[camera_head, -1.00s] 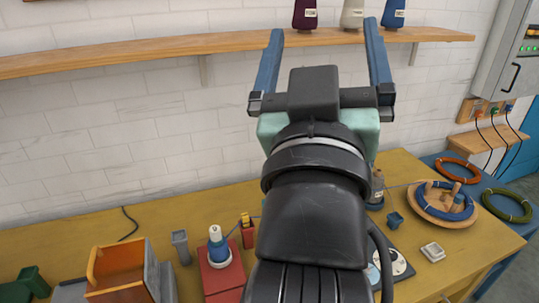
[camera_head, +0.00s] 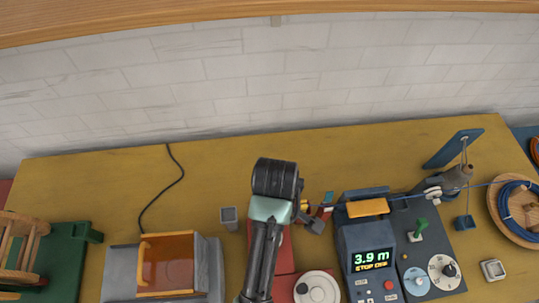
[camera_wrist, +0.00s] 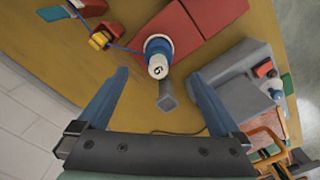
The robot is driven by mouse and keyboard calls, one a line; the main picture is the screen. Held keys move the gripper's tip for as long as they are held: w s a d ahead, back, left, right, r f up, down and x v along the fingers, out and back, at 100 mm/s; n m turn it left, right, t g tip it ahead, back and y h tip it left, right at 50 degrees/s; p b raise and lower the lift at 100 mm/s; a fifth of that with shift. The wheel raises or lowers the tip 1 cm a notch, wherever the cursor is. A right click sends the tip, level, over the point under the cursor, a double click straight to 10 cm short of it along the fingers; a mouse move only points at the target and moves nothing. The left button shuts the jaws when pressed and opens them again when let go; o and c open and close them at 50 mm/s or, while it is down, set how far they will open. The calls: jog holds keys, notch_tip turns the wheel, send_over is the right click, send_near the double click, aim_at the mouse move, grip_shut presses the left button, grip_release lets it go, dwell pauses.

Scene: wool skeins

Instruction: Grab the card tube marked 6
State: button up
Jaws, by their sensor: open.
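The card tube (camera_wrist: 157,67) shows in the wrist view as a white end with a dark mark that looks like a 6, above a band of blue yarn. It stands on a red base (camera_wrist: 190,28). My gripper (camera_wrist: 158,76) is open and empty. Its two blue fingers lie left and right of the tube in the picture, apart from it; I cannot tell the height between them. In the head view my arm hides the tube and the fingers, and part of the red base (camera_head: 285,258) shows.
A grey square post (camera_head: 229,217) stands close to the tube, left of the red base. Left of it is a grey machine with an orange tray (camera_head: 167,263). A winder with a 3.9 m display (camera_head: 372,258) stands right. The back of the table is mostly clear, with a black cable.

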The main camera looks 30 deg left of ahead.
jog(key=f, duration=0.6)
jog(key=shift+s+d+f, duration=0.1)
jog(key=shift+s+f, duration=0.15)
jog(key=shift+f, duration=0.1)
jog(key=shift+w+a+f+p, duration=0.15)
jog(key=shift+a+f+p, duration=0.05)
jog(key=shift+f, duration=0.65)
jog(key=shift+w+a+f+p, duration=0.15)
jog(key=shift+a+f, duration=0.1)
jog(key=shift+f, duration=0.65)
jog(key=shift+w+a+f+p, duration=0.15)
jog(key=shift+a+f+p, duration=0.05)
jog(key=shift+f, duration=1)
jog(key=c, duration=1.3)
